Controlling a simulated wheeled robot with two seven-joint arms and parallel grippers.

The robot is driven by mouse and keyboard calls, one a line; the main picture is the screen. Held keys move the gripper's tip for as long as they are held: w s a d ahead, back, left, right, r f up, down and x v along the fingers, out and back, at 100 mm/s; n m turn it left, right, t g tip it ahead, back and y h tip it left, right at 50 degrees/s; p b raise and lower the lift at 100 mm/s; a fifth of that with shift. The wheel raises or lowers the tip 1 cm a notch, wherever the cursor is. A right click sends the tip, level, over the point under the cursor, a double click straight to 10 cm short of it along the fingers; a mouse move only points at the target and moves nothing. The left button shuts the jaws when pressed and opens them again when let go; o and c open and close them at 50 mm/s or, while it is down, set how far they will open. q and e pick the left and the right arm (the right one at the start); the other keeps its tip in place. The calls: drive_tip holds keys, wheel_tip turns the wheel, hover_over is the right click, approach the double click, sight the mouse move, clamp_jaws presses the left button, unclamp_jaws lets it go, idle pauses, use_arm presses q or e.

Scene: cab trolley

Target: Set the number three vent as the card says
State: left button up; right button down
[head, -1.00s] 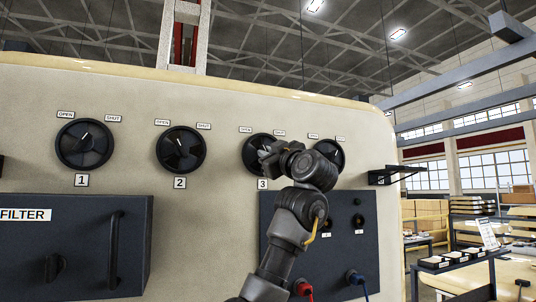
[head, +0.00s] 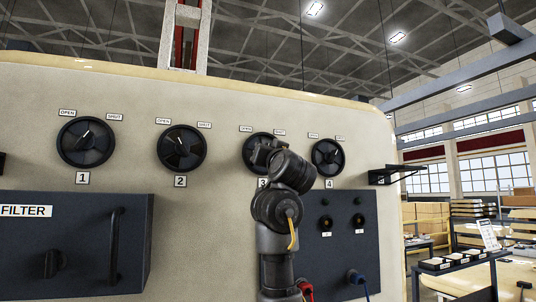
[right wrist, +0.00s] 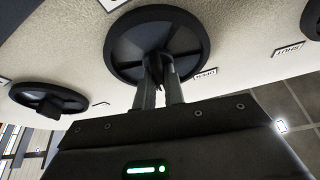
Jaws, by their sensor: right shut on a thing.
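The number three vent (head: 247,150) is a round black dial on the cream panel, with OPEN and SHUT labels above it and a 3 plate partly hidden below. The vent's pointer is hidden. A white sheet (head: 489,236) stands at the far right, too small to read. My left gripper is out of view.
Vents one (head: 86,142), two (head: 181,149) and four (head: 327,157) sit in the same row. A dark FILTER box (head: 75,240) juts out at lower left. A dark panel (head: 350,220) with knobs and red and blue plugs is below. A small shelf (head: 395,174) is at right.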

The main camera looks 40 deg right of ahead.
drive_tip(key=shift+f+m+g+h+b, duration=0.1)
drive_tip(key=shift+m+g+h+b, duration=0.3)
drive_tip(key=shift+m, duration=0.8)
drive_tip(key=shift+m+g+h+b, duration=0.3)
drive_tip(key=shift+m+h+b, duration=0.2)
drive_tip(key=shift+m, duration=1)
drive_tip(key=c, duration=1.5)
unclamp_jaws()
drive_tip(key=b+v, duration=1)
drive_tip(key=b, duration=0.1)
drive_tip(key=shift+s+a, duration=0.3)
drive_tip(key=shift+s, duration=0.05)
